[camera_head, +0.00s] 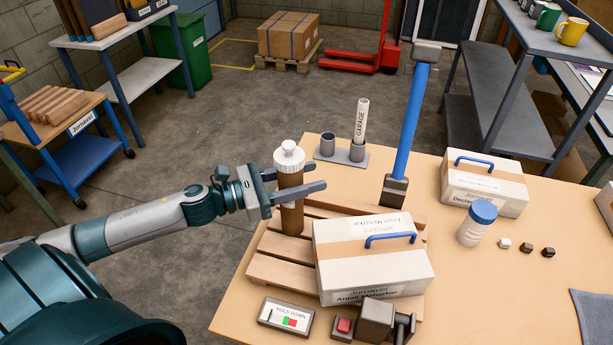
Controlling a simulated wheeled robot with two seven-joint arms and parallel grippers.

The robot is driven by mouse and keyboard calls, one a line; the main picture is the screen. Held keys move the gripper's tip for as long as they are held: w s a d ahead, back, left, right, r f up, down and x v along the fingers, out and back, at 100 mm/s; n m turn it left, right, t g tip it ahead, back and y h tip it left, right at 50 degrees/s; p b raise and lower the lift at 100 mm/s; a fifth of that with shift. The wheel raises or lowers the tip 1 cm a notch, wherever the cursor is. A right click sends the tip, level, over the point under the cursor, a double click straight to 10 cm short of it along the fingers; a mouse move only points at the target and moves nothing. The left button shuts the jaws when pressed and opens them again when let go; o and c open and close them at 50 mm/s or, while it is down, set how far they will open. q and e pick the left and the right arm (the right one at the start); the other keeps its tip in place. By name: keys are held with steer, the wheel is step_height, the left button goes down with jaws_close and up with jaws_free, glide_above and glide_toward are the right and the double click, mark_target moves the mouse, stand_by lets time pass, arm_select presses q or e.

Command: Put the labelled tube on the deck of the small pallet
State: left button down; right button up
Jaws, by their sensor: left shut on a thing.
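The labelled tube (361,120) is white, reads "GARAGE", and stands upright in a cup of a grey two-cup holder (343,157) at the table's back edge. The small wooden pallet (277,271) lies on the table, its slats bare at the left. My left gripper (306,181) is shut on a brown bottle (291,208) with a white cap, one finger on each side of it. The bottle is upright over the pallet's back left part; I cannot tell whether its base touches the slats. The tube is behind and right of this gripper. My right gripper is not in view.
A white box (371,262) with a blue handle covers the pallet's right part. A tall blue bar (411,120) with grey ends rises behind it. A second box (487,188), a blue-capped jar (476,224) and a HOLD DOWN panel (288,317) are on the table (510,300).

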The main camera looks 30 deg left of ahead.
arm_select(q)
steer(key=c, duration=1)
jaws_free()
steer(key=shift+b+v, duration=0.3)
steer(key=shift+v, duration=0.5)
steer(key=shift+b+v, duration=0.35)
steer(key=shift+v, duration=0.4)
steer(key=b, duration=0.2)
glide_toward(293, 182)
steer(key=shift+w+a+f, duration=0.2)
steer(key=shift+w+f, duration=0.4)
steer(key=shift+w, duration=0.2)
steer(key=shift+w+a+f, duration=0.25)
steer(key=shift+w+f, duration=0.35)
steer(key=shift+w, duration=0.2)
